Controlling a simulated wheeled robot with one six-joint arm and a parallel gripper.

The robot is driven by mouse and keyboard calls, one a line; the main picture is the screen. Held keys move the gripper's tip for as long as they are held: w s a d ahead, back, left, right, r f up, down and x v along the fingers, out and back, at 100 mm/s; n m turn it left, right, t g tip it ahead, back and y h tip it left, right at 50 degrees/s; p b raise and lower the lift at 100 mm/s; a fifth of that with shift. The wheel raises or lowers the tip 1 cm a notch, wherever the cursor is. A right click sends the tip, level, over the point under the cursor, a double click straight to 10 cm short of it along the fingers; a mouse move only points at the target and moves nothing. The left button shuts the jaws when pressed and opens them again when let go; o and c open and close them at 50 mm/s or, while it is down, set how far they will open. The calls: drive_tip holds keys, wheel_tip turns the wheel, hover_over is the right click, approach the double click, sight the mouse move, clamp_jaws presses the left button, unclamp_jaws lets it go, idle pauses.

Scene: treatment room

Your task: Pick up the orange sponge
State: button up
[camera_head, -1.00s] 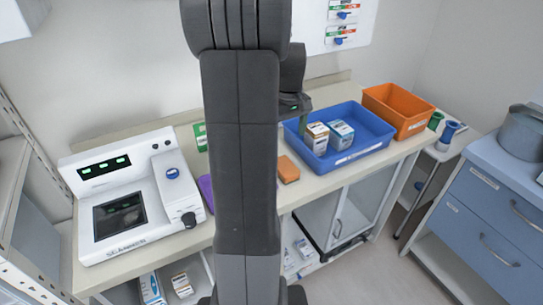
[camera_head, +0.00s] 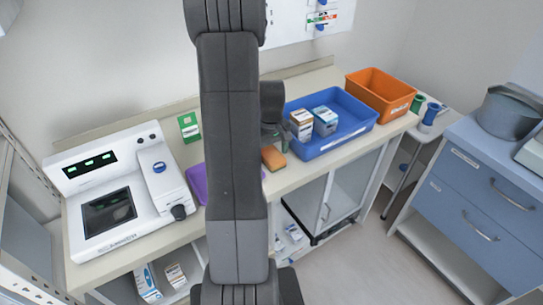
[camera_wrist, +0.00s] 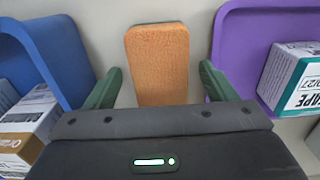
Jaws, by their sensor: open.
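The orange sponge (camera_head: 273,158) lies on the cream counter, left of the blue tray, partly hidden behind my arm in the head view. In the wrist view the sponge (camera_wrist: 158,62) lies lengthwise between the two green fingers of my gripper (camera_wrist: 156,84). The fingers are open, one on each side, with a gap between each finger and the sponge. The near end of the sponge is hidden behind the gripper body. In the head view my gripper is mostly hidden behind my arm.
A blue tray (camera_head: 353,141) with two boxes (camera_head: 302,124) stands close on the right. A purple tray (camera_head: 196,186) lies on the other side, holding a box (camera_wrist: 294,76) in the wrist view. An orange bin (camera_head: 404,105) and a white device (camera_head: 75,225) also stand on the counter.

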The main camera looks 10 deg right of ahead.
sight(271, 154)
drive_tip(key=shift+f, duration=0.5)
drive_tip(key=c, duration=1.1)
drive_tip(key=shift+r, duration=0.1)
wheel_tip(271, 154, up, 10)
drive_tip(key=shift+b, duration=0.55)
drive_tip(key=o, duration=0.4)
drive_tip(key=c, duration=0.3)
drive_tip(key=shift+s, duration=0.1)
